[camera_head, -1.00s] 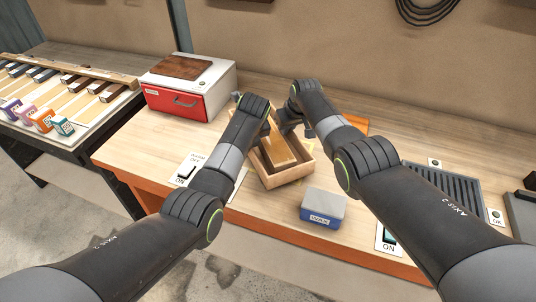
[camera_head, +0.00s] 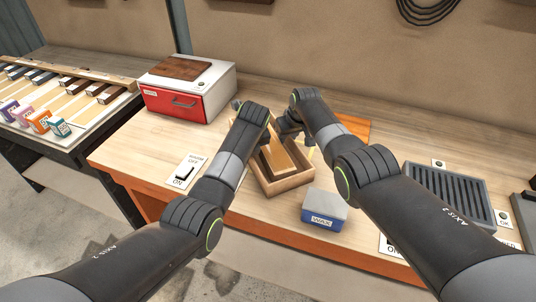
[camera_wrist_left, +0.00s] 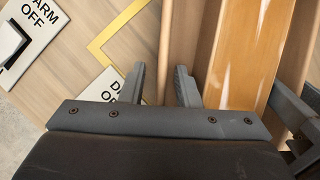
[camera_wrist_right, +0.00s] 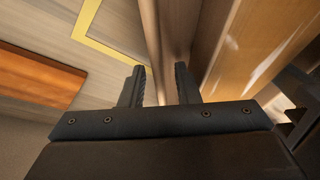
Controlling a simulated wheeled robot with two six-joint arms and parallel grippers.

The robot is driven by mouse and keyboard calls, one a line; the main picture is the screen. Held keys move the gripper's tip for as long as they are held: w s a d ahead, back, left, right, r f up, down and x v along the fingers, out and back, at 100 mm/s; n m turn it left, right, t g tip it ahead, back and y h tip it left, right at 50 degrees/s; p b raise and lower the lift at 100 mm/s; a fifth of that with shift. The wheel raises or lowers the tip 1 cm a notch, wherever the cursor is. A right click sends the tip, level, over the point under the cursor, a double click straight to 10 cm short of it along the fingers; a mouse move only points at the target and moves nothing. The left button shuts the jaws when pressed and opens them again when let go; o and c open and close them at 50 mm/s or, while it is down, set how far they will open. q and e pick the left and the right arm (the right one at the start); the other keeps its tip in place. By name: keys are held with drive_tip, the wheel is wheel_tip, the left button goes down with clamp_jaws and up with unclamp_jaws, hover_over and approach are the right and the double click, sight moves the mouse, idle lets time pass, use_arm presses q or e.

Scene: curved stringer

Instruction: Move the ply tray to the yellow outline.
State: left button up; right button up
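The ply tray (camera_head: 287,188) is a light wooden box on the bench, with a honey-coloured wooden piece (camera_head: 277,160) inside. My right gripper (camera_wrist_right: 160,85) is likewise on a wall at the tray's far side; contact faces are partly hidden. Yellow outline (camera_wrist_left: 98,46) lines show beside the tray in the left wrist view, and another corner (camera_wrist_right: 80,35) in the right wrist view. In the head view my arms hide most of the outline.
A blue and grey wax block (camera_head: 324,208) stands close to the tray's right front. An alarm switch (camera_head: 184,173) is to the left, a red-fronted box (camera_head: 180,98) behind left. An orange board (camera_head: 356,127) lies behind, a dark slotted tray (camera_head: 448,190) at right.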

use_arm(q)
drive_tip(key=shift+d+r, duration=0.1)
drive_tip(key=shift+r, duration=0.15)
use_arm(e)
drive_tip(key=shift+f, duration=0.1)
use_arm(q)
drive_tip(key=v, duration=1.1)
drive_tip(key=shift+s+r, duration=0.2)
drive_tip(key=shift+s, duration=0.05)
use_arm(e)
drive_tip(key=v, duration=1.2)
drive_tip(key=shift+w, duration=0.1)
